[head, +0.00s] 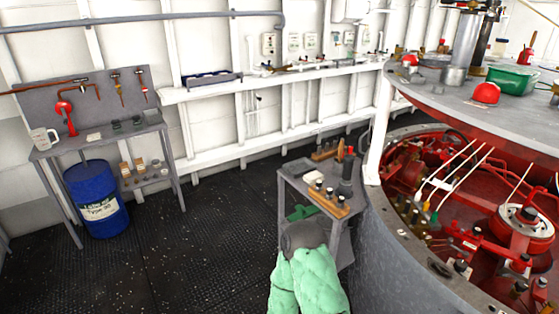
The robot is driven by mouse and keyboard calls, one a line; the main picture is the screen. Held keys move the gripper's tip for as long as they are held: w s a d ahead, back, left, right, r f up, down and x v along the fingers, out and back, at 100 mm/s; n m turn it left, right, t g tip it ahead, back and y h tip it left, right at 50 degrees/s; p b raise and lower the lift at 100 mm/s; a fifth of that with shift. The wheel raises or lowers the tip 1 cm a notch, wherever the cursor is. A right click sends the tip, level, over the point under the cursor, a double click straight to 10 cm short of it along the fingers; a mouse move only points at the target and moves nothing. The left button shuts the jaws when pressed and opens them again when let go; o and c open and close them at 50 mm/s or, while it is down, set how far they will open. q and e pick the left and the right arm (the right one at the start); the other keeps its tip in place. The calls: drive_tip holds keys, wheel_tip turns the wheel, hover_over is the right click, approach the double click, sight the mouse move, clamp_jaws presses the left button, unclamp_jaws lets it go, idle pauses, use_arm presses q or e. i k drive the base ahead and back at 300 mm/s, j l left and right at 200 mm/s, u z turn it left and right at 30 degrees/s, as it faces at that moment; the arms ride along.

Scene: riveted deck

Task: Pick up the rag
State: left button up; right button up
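A pale green, crumpled cloth (308,283) is at the bottom centre of the head view and looks like the rag. It hangs in folds below a dark grey rounded piece (304,235), in front of the small grey stand (291,180). Its lower edge is cut off by the bottom of the picture. I cannot tell how it is held up. Neither of my grippers shows in the head view.
The small stand carries a wooden block with dark pegs (328,199). A large round red machine (470,215) fills the right side. A grey workbench (95,140) with a blue drum (97,200) beneath stands at left. The dark deck (190,260) is clear between.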

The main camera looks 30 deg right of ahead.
sight(311, 178)
drive_tip(key=i+z, duration=0.3)
drive_tip(key=i, duration=0.2)
drive_tip(key=i+z, duration=0.3)
drive_tip(key=i, duration=0.15)
drive_tip(key=i+j+z, duration=0.3)
drive_tip(key=i, duration=0.15)
drive_tip(key=i+j+z, duration=0.3)
drive_tip(key=i, duration=0.15)
drive_tip(key=i+l, duration=0.05)
